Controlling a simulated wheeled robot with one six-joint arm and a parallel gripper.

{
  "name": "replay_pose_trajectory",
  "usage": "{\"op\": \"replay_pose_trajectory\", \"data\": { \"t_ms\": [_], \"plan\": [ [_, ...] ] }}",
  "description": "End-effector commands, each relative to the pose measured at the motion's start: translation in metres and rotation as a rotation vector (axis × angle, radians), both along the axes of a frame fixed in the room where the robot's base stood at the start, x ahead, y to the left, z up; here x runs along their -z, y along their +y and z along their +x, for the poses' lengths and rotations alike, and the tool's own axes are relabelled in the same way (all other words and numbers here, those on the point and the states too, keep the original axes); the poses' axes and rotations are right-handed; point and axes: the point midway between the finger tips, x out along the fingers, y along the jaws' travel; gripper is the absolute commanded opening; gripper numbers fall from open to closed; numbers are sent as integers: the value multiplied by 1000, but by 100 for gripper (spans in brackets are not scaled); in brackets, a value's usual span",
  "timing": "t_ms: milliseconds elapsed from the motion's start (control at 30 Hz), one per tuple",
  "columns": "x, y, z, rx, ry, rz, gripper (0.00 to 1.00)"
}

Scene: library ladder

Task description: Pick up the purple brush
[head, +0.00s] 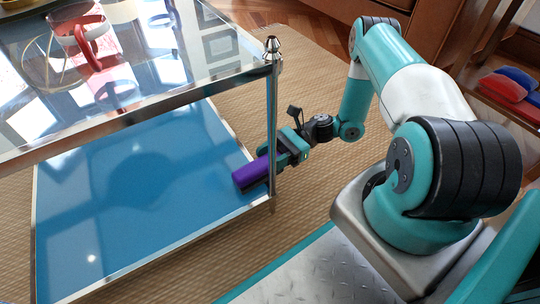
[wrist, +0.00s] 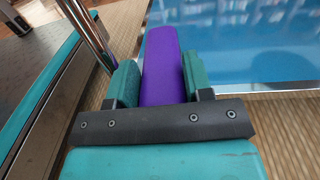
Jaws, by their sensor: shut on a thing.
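The purple brush (head: 250,175) shows in the head view at the right edge of the cart's blue lower shelf. In the wrist view the purple brush (wrist: 162,68) is a long purple block pointing away from me. My gripper (head: 284,151) reaches in from the right, beside the cart's metal corner post. In the wrist view my gripper (wrist: 160,84) has one teal finger on each side of the brush, shut on it. I cannot tell whether the brush touches the shelf or is just above it. Its near end is hidden between the fingers.
The blue lower shelf (head: 130,200) is otherwise bare. A glass top shelf (head: 150,75) above it carries a red and white mug (head: 82,38). The chrome post (head: 272,120) stands close to my gripper and also shows in the wrist view (wrist: 88,30). Red and blue items (head: 508,85) lie far right.

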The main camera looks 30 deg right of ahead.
Motion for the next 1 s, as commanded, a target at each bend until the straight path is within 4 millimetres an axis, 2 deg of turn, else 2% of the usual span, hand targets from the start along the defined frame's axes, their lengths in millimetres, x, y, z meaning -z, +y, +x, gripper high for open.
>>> {"op": "replay_pose_trajectory", "data": {
  "t_ms": [333,367,467,767,867,1000],
  "plan": [
    [1,0,0,-3,0,-2,21],
    [1,-1,0,-3,0,-2,53],
    [1,-1,0,-3,0,-2,76],
    [-2,-1,0,-2,0,-1,76],
    [-12,-1,0,-2,-1,-1,76],
    [-40,-1,0,-2,-2,-2,76]
  ]
}}
